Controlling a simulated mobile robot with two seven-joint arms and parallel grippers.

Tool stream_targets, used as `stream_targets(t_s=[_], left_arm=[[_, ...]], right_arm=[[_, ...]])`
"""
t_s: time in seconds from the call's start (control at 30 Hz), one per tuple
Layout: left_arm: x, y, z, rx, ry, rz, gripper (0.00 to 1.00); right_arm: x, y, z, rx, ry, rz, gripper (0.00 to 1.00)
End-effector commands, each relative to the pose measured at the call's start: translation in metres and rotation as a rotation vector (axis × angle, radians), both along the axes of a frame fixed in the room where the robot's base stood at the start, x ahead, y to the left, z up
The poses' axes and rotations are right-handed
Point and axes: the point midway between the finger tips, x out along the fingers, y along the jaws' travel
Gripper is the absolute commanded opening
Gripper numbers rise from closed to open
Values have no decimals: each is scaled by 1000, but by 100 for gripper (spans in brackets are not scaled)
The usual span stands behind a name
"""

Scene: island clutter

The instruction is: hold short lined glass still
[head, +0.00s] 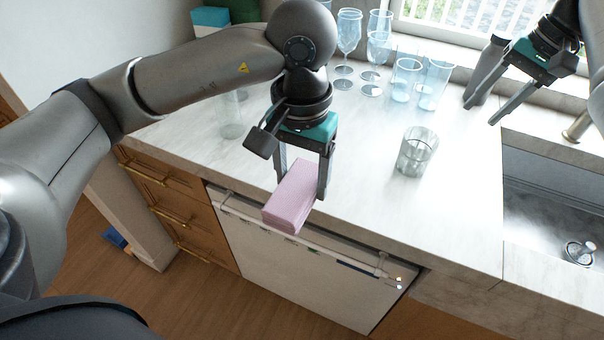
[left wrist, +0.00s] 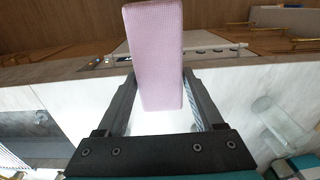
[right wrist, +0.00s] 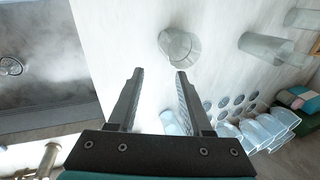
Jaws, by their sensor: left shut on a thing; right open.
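The short lined glass (head: 418,152) stands upright on the pale countertop, clear with vertical lines. It also shows in the right wrist view (right wrist: 179,43), beyond the fingertips. My right gripper (head: 479,113) is open and empty, up and to the right of the glass and not touching it. My left gripper (head: 304,178) is shut on a pink block (head: 290,197), soft-looking like a folded cloth or sponge. It holds the block over the counter's front edge, left of the glass. The pink block fills the middle of the left wrist view (left wrist: 157,50).
Several wine glasses (head: 348,34) and blue tumblers (head: 406,78) stand at the back below the window. Another clear glass (head: 229,122) is partly hidden behind my left arm. A grey cylinder (head: 487,72) stands behind my right gripper. The sink (head: 555,190) is at the right.

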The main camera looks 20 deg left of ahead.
Motion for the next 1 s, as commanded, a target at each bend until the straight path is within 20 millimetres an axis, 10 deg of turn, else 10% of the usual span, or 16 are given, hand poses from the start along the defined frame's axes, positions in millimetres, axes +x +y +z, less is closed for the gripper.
stream_targets(t_s=[0.63,1.0], left_arm=[[0,0,0,0,0,0,13],[0,0,0,0,0,0,13]], right_arm=[[-2,19,14,-6,-31,95,42],[13,1,25,-152,-288,636,42]])
